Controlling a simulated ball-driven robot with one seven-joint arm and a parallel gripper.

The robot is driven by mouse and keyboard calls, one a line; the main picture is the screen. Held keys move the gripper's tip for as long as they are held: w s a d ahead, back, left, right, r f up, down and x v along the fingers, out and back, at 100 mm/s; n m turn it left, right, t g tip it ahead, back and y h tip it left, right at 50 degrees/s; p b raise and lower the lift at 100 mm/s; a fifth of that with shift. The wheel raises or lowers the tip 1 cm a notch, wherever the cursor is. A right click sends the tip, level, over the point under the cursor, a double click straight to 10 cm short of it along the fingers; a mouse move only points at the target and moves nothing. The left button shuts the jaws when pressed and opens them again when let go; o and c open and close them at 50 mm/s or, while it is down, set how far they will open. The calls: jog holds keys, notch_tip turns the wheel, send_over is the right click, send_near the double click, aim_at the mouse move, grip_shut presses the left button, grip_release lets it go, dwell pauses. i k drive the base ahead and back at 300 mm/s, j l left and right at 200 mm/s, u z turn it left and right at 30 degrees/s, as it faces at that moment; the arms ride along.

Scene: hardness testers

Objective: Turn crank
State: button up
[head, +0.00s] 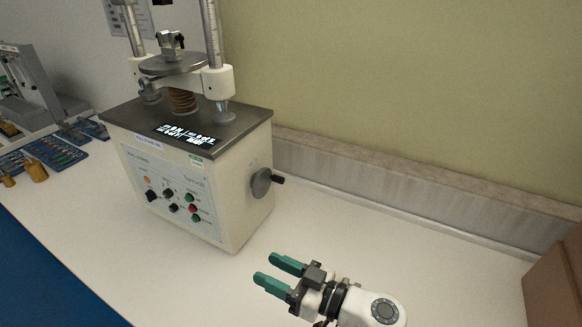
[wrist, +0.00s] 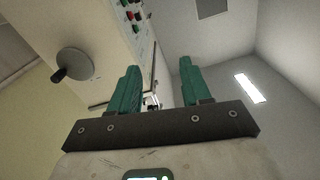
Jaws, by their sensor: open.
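The crank (head: 262,182) is a dark grey disc with a black handle (head: 278,179) on the right side of the cream hardness tester (head: 240,215). In the wrist view the crank (wrist: 75,64) is at the upper left, with its black handle (wrist: 58,75) pointing toward the lower left. My gripper (head: 271,271) has two green fingers and is open and empty. It is to the right of the tester's base, in front of and below the crank, apart from it. In the wrist view my gripper (wrist: 157,75) shows with its fingers spread and the crank outside them, to the left.
The tester stands on a white bench (head: 330,225) with free surface to its right. A wooden ledge (head: 400,182) runs along the wall behind. A brown box (head: 555,280) is at the right edge. Blue tool trays (head: 55,153) and another machine (head: 25,90) are at the left.

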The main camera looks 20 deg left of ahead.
aim_at(262, 183)
jog(key=i, duration=0.85)
